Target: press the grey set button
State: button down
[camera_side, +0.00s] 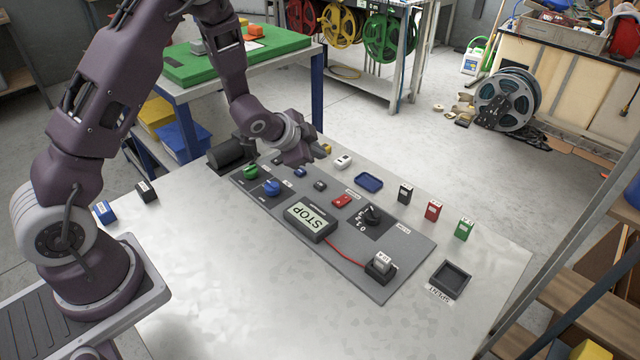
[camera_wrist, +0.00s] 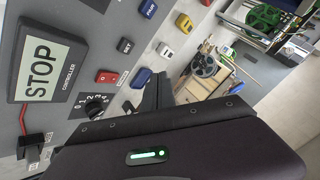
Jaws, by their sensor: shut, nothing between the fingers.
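The small dark grey set button (camera_side: 320,185) sits on the grey control panel (camera_side: 385,275), between a blue button (camera_side: 300,172) and a red rocker switch (camera_side: 341,201). It also shows in the wrist view (camera_wrist: 125,45), with small white lettering on it. My gripper (camera_side: 322,153) is shut and empty. It is above the far edge of the panel, apart from the set button. In the wrist view the dark fingers (camera_wrist: 158,92) are near the lower middle, and the button is up and left of them. The controller display (camera_side: 312,219) reads STOP.
A black dial (camera_side: 372,215), green knob (camera_side: 251,171) and blue knob (camera_side: 271,187) stand on the panel. A red cable runs to a plug (camera_side: 381,265).

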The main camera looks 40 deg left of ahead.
aim_at(317, 186)
jog(key=shift+f, duration=3.15)
jog(key=shift+f, duration=0.1)
jog(key=shift+f, duration=0.3)
jog(key=shift+f, duration=0.4)
jog(key=shift+r, duration=0.8)
jog(key=shift+r, duration=2.5)
